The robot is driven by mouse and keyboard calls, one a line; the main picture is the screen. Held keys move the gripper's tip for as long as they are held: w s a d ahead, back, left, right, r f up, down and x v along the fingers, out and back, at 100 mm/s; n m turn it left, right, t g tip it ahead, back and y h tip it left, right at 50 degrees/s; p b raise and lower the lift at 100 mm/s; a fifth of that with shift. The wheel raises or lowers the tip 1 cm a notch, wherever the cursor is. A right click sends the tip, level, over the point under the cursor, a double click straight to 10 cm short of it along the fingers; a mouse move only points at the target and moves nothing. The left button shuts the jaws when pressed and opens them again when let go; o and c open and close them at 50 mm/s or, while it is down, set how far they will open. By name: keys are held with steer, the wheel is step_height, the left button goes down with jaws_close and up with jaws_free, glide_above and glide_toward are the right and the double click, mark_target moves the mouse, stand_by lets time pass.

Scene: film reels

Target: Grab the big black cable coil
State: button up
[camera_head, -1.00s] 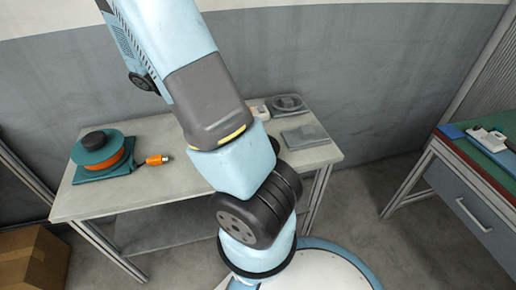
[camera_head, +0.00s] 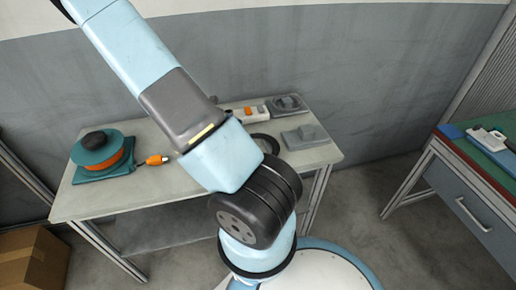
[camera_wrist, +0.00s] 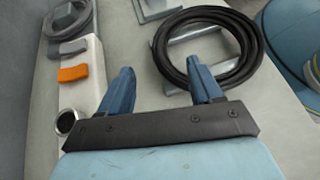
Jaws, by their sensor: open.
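The big black cable coil (camera_wrist: 247,45) lies flat, shown in the wrist view at upper right of centre. In the head view a part of the coil (camera_head: 276,143) shows on the grey workbench beside my arm, which hides the rest. My gripper (camera_wrist: 160,64) is open and empty in the wrist view, with two blue fingers. The right finger overlaps the coil's near part, its tip seen against the ring's opening. The left finger is outside the ring, to its left. I cannot tell the height gap. The head view does not show my fingers.
A white block with an orange switch (camera_wrist: 73,73) is left of my fingers. A grey coiled item (camera_wrist: 68,20) and a grey bracket (camera_wrist: 156,8) lie beyond. The workbench (camera_head: 130,200) also bears a teal-orange reel (camera_head: 98,152). A green-topped bench (camera_head: 480,150) stands right.

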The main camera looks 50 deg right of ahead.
mark_target(251, 133)
steer(key=shift+x, duration=3.6)
jaws_close()
steer(key=shift+w, duration=0.1)
